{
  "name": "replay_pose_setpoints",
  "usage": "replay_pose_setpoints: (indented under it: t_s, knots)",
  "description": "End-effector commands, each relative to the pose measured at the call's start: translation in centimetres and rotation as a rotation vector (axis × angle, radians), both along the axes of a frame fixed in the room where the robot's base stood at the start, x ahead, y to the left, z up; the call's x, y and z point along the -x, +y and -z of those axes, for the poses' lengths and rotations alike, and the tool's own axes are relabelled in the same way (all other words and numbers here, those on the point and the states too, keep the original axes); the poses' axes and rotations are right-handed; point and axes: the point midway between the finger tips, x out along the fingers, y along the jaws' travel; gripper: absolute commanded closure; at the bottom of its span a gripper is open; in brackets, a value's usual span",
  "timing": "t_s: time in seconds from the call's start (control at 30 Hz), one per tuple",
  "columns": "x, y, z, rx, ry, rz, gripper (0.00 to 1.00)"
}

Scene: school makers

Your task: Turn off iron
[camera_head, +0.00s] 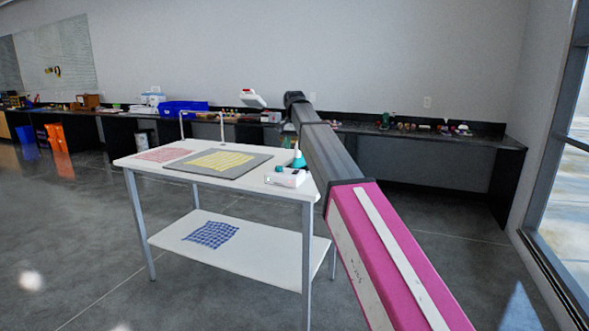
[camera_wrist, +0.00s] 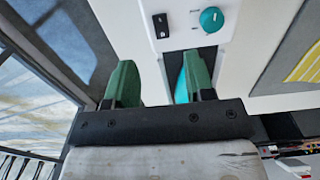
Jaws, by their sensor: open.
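The iron unit is a small white box (camera_head: 287,180) at the right end of the white table, with a teal cone-shaped part (camera_head: 298,160) behind it. In the wrist view, its white panel (camera_wrist: 178,12) fills the top middle, with a round teal knob (camera_wrist: 211,19) and a small black rocker switch (camera_wrist: 160,25). I cannot tell the switch's position. My gripper (camera_wrist: 160,76) has two green fingers, apart and empty, just below the panel in the picture. A teal part (camera_wrist: 181,82) shows beside the right finger. My arm hides most of the gripper in the head view.
The white table (camera_head: 130,163) carries a grey mat (camera_head: 180,166) with yellow cloth (camera_head: 220,160), and a red-checked cloth (camera_head: 162,155). Blue cloth (camera_head: 211,234) lies on its lower shelf. A cluttered dark counter (camera_head: 440,135) runs along the wall. A window stands right; the floor is open.

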Motion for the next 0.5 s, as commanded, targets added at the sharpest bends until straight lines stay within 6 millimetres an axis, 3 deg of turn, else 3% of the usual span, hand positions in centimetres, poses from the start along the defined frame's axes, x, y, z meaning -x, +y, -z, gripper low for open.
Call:
replay_pose_setpoints:
  t_s: [0.5]
  knots:
    - [0.1, -0.1, 8.4, 0.001, 0.001, 0.0, 0.51]
